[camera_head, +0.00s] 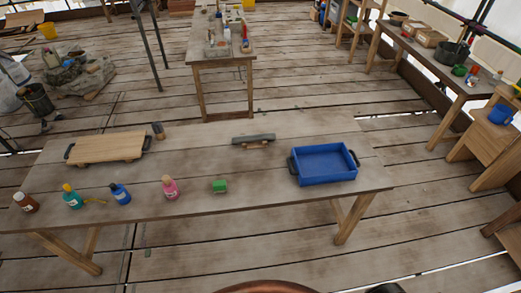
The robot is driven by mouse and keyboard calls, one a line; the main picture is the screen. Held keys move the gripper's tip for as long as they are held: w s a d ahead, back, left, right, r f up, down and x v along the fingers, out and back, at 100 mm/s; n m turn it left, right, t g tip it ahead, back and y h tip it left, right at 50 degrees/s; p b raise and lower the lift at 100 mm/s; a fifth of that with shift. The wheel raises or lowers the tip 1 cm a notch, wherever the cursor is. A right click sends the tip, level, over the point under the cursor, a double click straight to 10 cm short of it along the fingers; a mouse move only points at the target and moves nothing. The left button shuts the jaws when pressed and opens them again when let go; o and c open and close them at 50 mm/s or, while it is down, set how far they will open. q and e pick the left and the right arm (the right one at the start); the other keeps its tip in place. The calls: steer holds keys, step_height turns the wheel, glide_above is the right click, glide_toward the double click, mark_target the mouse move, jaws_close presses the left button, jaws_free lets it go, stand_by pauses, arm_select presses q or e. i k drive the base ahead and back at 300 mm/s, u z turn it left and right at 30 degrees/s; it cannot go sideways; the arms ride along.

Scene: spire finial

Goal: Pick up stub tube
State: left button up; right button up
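A short dark cylinder (158,131) stands on the near table at the back left, beside the right end of a wooden board. A grey bar-like piece (254,138) lies across a small wooden rest (257,145) at the table's back middle. Either could be the stub tube; I cannot tell which from this view. Neither of my grippers is in view, and nothing of mine is seen touching these things.
The near table (215,180) also holds a wooden board with dark handles (107,147), a blue tray (324,165), a green block (220,186), a pink bottle (170,188), a blue bottle (120,194), a teal bottle (72,197) and a brown bottle (26,203). The table's middle is mostly clear.

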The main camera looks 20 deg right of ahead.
mark_target(255, 138)
steer(key=z, duration=0.35)
steer(key=i, duration=1.35)
steer(key=u, duration=0.35)
